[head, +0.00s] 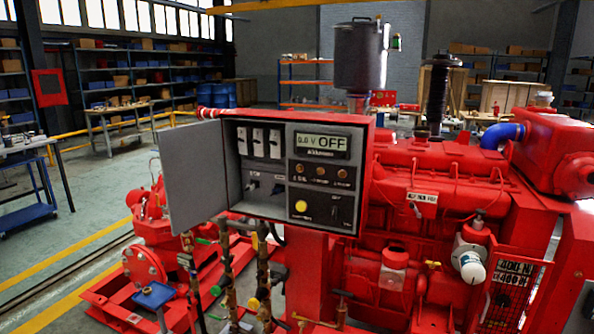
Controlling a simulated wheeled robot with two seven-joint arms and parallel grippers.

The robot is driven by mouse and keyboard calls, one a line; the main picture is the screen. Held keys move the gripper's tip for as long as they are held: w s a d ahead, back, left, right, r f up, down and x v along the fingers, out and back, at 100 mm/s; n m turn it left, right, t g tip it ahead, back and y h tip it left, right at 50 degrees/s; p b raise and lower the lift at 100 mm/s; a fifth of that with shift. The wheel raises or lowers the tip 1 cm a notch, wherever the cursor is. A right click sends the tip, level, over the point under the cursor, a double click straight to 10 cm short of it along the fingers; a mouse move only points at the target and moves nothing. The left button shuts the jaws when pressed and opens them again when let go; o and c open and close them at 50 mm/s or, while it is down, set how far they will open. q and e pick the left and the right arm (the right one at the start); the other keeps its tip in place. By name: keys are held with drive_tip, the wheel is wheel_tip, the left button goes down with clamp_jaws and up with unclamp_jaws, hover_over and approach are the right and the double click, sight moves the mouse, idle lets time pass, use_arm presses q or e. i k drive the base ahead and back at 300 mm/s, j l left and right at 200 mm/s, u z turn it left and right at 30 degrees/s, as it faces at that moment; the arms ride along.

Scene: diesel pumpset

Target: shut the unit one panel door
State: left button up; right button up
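The panel door (194,178) is a flat grey plate standing open to the left of the red panel box (366,165). It hangs from the left side of the box and swings outward. Inside the box, the grey control face (318,172) is exposed, with white breakers (258,142), a display reading "0.0 V OFF" (322,142), several knobs and a yellow button (301,206). Neither of my grippers shows in the head view. I cannot tell from the picture which unit number this panel has.
A large red diesel engine (440,190) stands directly right of the panel. A red pump (145,260) and upright pipes (264,275) stand below and left of it. The floor (85,215) left of the door is open. Shelves (150,75) line the back wall.

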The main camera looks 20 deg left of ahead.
sight(191, 155)
drive_tip(key=i+j+z, duration=0.15)
drive_tip(key=j+z, duration=0.35)
drive_tip(key=j, duration=0.65)
drive_tip(key=j+z, duration=0.5)
drive_tip(key=j, duration=1.4)
drive_tip(key=k+j, duration=0.15)
drive_tip(key=j, duration=1.4)
